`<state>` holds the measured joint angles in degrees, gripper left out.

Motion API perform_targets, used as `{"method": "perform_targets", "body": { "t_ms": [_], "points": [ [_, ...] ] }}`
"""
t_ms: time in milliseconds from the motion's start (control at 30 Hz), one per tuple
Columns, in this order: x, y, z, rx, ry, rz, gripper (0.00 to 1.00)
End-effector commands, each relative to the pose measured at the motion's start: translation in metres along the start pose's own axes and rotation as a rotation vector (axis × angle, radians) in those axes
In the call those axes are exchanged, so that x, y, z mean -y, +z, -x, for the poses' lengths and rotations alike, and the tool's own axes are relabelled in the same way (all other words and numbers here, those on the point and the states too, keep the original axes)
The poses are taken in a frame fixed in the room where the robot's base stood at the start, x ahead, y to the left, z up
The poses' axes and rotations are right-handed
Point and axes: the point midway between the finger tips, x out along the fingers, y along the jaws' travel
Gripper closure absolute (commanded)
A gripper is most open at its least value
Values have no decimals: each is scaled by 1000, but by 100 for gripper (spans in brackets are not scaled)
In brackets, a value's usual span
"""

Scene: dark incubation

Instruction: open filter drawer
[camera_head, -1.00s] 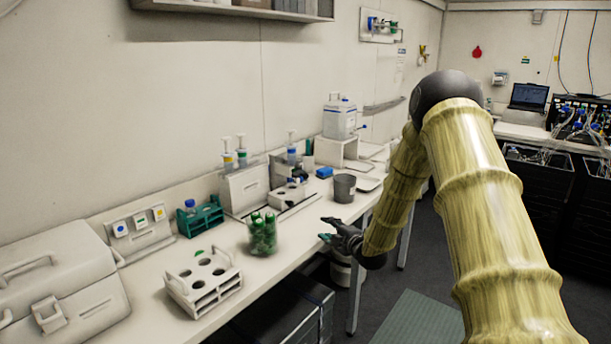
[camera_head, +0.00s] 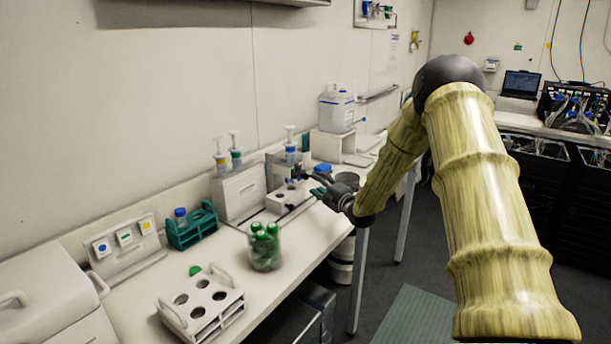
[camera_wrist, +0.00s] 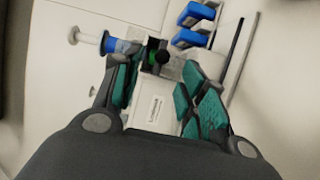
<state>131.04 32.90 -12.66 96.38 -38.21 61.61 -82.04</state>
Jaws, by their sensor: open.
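My gripper (camera_head: 318,186) is open over the front part of the bench, beside the small white rack unit (camera_head: 284,203). In the wrist view my gripper (camera_wrist: 157,75) shows its two teal-padded fingers apart, with nothing held between them. A white box with a printed label (camera_wrist: 153,112) shows between and below the fingers. In the head view a white box with a front label (camera_head: 238,192) stands against the wall. I cannot tell which part is the filter drawer, or whether the fingers touch anything.
A beaker of green-capped tubes (camera_head: 264,249), a white tube rack (camera_head: 203,305) and a teal rack (camera_head: 192,228) stand on the bench. A pump bottle (camera_wrist: 115,45) and blue-topped parts (camera_wrist: 188,38) are close to the fingers. A lidded container (camera_head: 336,112) stands farther back.

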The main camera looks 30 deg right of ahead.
Motion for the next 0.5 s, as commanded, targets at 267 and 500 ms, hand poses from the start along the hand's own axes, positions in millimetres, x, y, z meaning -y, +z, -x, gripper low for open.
{"method": "perform_targets", "body": {
  "t_ms": [267,500],
  "points": [
    [0,0,-43,0,-1,1,58],
    [0,0,-70,0,-2,0,58]
  ]
}}
